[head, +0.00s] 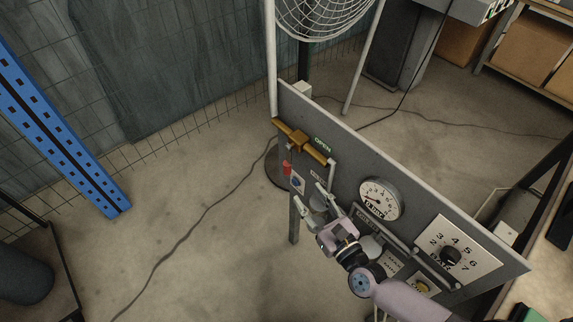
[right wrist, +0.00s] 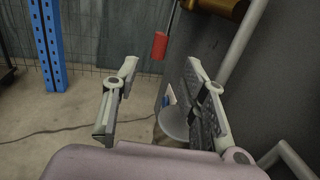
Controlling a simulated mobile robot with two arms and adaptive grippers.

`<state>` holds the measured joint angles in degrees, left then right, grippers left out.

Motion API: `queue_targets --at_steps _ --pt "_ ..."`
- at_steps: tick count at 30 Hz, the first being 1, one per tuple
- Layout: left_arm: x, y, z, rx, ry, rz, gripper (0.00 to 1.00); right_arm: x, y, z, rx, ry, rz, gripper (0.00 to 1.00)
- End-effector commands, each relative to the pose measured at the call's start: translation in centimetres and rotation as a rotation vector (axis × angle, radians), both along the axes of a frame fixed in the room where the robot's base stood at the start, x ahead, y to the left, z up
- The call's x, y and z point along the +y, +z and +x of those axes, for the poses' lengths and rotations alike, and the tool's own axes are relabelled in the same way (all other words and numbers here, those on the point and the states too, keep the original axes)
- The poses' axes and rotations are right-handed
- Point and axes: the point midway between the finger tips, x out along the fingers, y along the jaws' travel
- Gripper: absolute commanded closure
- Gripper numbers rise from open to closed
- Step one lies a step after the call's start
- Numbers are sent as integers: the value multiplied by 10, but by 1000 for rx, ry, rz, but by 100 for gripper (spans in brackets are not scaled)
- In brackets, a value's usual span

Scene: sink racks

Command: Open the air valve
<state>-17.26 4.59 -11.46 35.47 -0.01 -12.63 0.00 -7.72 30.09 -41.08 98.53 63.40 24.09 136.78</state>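The air valve is a brass fitting (head: 299,138) on a brass pipe at the upper left of the grey panel. Its lever hangs down and ends in a red grip (head: 287,168). A green "OPEN" label (head: 322,145) is on the panel to the right of the valve. My right gripper (head: 312,197) is open and empty, below and right of the red grip, close to the panel. In the right wrist view, the red grip (right wrist: 159,46) appears beyond the gap between the open fingers (right wrist: 161,68), not touching them. My left gripper is not in view.
The panel (head: 360,168) also carries a round pressure gauge (head: 380,199) and a numbered dial (head: 451,255). A wire-guarded fan (head: 322,12) stands behind. A blue rack upright (head: 60,125) is at left. The floor (head: 190,215) left of the panel is clear except for a cable.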

Motion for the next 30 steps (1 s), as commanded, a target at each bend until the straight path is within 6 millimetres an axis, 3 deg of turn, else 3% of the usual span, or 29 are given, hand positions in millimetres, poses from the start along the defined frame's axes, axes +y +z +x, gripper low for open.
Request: queue_targets --at_steps 6,15,21,30 --pt "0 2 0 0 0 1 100 21 1 47 -3 -1 0 60" --pt "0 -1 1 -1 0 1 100 43 0 95 -2 0 -2 60" --pt "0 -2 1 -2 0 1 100 49 0 107 0 1 -3 60" --pt "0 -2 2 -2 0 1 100 50 0 108 0 1 -3 61"
